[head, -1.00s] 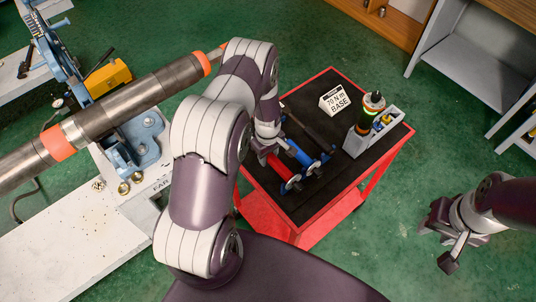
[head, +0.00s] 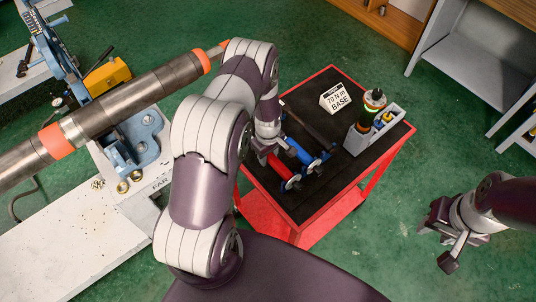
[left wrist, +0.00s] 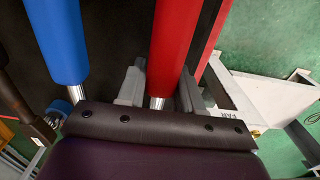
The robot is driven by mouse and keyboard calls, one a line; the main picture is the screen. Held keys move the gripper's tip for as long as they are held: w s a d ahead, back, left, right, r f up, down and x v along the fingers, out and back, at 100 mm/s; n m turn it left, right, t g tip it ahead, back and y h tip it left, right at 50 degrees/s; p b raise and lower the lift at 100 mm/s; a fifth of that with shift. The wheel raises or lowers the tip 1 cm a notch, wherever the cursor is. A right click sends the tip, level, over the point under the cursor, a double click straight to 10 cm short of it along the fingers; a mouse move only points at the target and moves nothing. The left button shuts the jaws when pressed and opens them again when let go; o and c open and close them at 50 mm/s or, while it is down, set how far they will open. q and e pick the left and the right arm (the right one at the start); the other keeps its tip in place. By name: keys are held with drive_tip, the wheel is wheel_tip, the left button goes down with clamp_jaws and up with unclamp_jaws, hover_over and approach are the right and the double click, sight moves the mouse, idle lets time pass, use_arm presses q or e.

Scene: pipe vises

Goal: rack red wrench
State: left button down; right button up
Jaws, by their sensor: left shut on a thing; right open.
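The red wrench (head: 279,167) lies on the black top of the red cart, partly hidden by my left arm in the head view. Its red handle (left wrist: 176,45) runs up the left wrist view. My left gripper (left wrist: 160,92) has a grey finger on each side of the red wrench and is shut on it, by the narrower metal neck below the handle. In the head view this gripper (head: 268,150) shows just past the forearm. My right gripper (head: 440,232) is open and empty above the floor at the right. Whether the wrench touches the cart top is unclear.
A blue wrench (head: 301,152) lies close beside the red one, and a dark bar (head: 308,124) lies beyond it. A "70 N m BASE" sign (head: 337,98) and a grey holder (head: 357,141) stand on the cart (head: 341,188). A large pipe (head: 120,104) in a vise is at left.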

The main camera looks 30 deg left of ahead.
use_arm(q)
drive_tip(key=shift+s+f, duration=0.1)
idle(0.8)
drive_tip(key=c, duration=0.7)
unclamp_jaws()
drive_tip(key=shift+o, duration=0.2)
wheel_tip(320, 180, up, 13)
drive_tip(key=b, duration=0.3)
drive_tip(key=shift+f, duration=0.2)
drive_tip(key=s+d+r+m+t, duration=0.1)
drive_tip(key=s+d+r+m, duration=0.7)
drive_tip(key=s+r+m, duration=0.3)
drive_tip(key=shift+s+m, duration=1.2)
drive_tip(key=shift+m, duration=0.1)
